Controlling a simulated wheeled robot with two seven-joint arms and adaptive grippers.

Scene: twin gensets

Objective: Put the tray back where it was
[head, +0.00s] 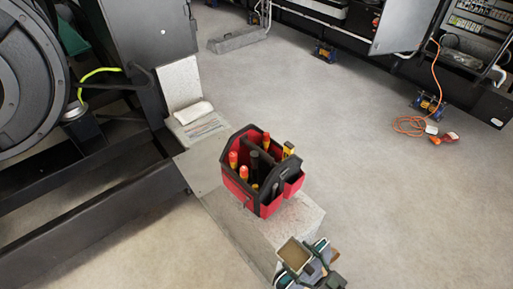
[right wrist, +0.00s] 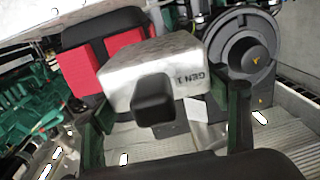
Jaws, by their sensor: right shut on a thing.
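My right gripper (head: 308,268) is at the bottom of the head view, just past the near end of the pale plinth. It is shut on a small metal tray (head: 296,254) with a tan face. Green finger parts (right wrist: 165,120) show on both sides of that block; the exact contact is hard to see. My left gripper is not in view.
A red and black tool bag (head: 262,172) with several tools stands on the plinth (head: 295,222), beyond my right gripper. Farther back are a white cloth (head: 193,112) and papers. A dark steel frame (head: 90,205) is at left.

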